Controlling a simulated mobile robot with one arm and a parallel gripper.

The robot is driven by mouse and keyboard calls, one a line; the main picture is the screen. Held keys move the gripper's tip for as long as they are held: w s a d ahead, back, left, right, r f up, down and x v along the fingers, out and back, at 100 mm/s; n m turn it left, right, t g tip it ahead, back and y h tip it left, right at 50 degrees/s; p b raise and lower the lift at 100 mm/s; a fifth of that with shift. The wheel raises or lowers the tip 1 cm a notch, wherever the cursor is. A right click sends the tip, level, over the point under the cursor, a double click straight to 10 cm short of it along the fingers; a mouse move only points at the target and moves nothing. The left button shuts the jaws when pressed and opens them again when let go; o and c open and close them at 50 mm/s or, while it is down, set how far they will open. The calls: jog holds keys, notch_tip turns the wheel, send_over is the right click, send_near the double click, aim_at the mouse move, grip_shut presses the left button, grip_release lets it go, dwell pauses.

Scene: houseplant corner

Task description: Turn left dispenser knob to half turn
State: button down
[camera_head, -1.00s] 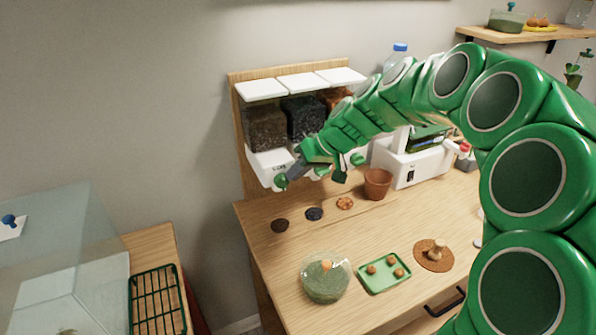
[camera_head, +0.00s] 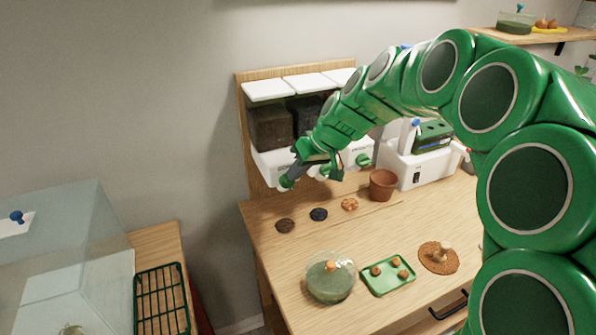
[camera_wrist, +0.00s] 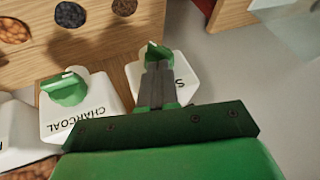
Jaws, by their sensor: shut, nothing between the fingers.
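The left dispenser has dark brown contents (camera_head: 272,128) and a white base (camera_head: 266,166). Its green knob (camera_head: 286,182) shows at the front of the base, partly behind my fingers. In the wrist view this knob (camera_wrist: 158,51) stands at my fingertips, its fin visible just beyond them. The white base (camera_wrist: 183,78) has a label mostly hidden by my fingers. My gripper (camera_head: 292,175) is shut with nothing between its fingers. In the wrist view the closed grey fingers (camera_wrist: 154,66) overlap the knob; I cannot tell whether they touch it.
The charcoal dispenser's green knob (camera_wrist: 66,88) is close beside my gripper. A terracotta pot (camera_head: 383,184), small material piles (camera_head: 319,214), a glass jar (camera_head: 330,278) and a green tray (camera_head: 389,275) are on the table. A glass tank (camera_head: 70,255) stands at left.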

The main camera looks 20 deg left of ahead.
jog(key=a+r+v, duration=0.1)
jog(key=a+v, duration=0.1)
jog(key=v, duration=1.1)
jog(key=n+t+h, duration=1)
jog(key=n+h, duration=0.6)
send_near(287, 185)
jog(key=x, duration=0.4)
jog(key=shift+d+f, duration=0.15)
jog(key=shift+d, duration=0.15)
jog(key=shift+w+d, duration=0.3)
